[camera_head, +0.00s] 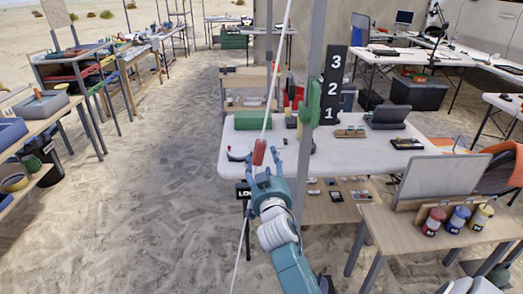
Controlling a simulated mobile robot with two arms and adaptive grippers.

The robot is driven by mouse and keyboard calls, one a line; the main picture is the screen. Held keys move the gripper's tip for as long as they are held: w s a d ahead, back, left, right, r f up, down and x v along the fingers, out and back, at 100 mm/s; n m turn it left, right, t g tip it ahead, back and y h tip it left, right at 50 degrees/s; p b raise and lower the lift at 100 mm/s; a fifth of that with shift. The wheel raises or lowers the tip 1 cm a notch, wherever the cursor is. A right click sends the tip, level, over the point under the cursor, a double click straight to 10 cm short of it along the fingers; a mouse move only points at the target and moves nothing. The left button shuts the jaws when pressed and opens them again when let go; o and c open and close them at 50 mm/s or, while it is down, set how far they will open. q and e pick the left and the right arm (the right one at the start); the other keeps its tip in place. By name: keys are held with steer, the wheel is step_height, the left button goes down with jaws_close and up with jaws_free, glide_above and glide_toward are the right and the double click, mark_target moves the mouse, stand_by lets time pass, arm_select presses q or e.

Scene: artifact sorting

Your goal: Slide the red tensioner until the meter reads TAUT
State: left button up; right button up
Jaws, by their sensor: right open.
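The red tensioner (259,152) sits on a thin white line that runs slanted from the top of the view to the ground. My right gripper (257,161) is open, with one finger on each side of the line at the tensioner's lower end. I cannot tell whether the fingers touch the tensioner. A small dark sign (243,191) below the table edge shows white letters starting "LO"; my gripper hides the rest. My left gripper is not in view.
A grey pole (313,60) with a green block (310,101) stands just right of the line. A wooden table (383,226) with jars is at right.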

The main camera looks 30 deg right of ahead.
mark_target(262, 155)
steer(key=x, duration=0.6)
steer(key=shift+w+d+p, duration=0.2)
steer(key=shift+w+p, duration=0.05)
steer(key=shift+p, duration=0.05)
